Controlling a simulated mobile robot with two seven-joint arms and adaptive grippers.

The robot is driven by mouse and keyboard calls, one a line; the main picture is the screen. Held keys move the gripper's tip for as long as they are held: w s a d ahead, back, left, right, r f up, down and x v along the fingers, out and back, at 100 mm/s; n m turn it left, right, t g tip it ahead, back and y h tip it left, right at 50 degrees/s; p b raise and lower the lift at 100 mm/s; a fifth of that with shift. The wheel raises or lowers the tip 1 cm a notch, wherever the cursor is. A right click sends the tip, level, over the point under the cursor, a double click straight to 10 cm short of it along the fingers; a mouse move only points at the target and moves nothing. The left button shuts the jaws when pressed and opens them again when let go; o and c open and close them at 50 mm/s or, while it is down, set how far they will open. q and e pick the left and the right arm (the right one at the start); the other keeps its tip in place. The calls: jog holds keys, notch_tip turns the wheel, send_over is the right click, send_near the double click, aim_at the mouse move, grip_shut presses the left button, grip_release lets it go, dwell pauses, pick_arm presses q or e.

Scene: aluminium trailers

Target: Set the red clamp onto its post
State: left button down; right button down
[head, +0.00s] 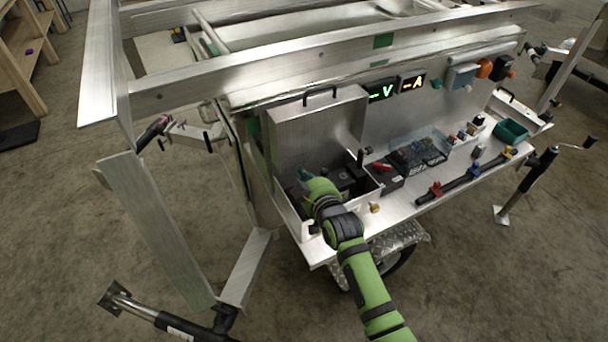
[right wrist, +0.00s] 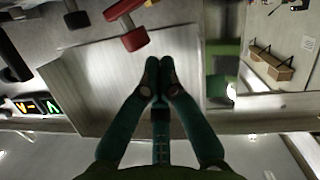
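My right gripper (head: 304,175) is over the left part of the open metal box (head: 290,213) on the trailer's shelf. In the right wrist view its two teal fingers (right wrist: 158,64) meet at the tips, with nothing seen between them. A small red piece (head: 382,167) lies on a black block right of the box and may be the red clamp. A red part with a rounded end (right wrist: 134,39) shows beyond the fingertips in the right wrist view; I cannot tell if it is the same piece. The post is not clearly seen. My left gripper is not in view.
The box's raised lid (head: 318,130) stands behind my right gripper. A clear-covered tray (head: 417,152) and a black bar with red and yellow parts (head: 467,178) lie to the right. Two lit displays (head: 397,87) are on the back panel. The shelf's front edge is close to my arm.

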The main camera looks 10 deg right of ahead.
jog(key=shift+f, duration=0.2)
jog(key=shift+w+d+f+m+y+p, duration=0.2)
jog(key=shift+d+m+y+p, duration=0.2)
jog(key=shift+d+m+p, duration=0.25)
jog(key=shift+w+d+f, duration=0.1)
jog(key=shift+d+f, duration=0.15)
jog(key=shift+d, duration=0.05)
jog(key=shift+r, duration=0.1)
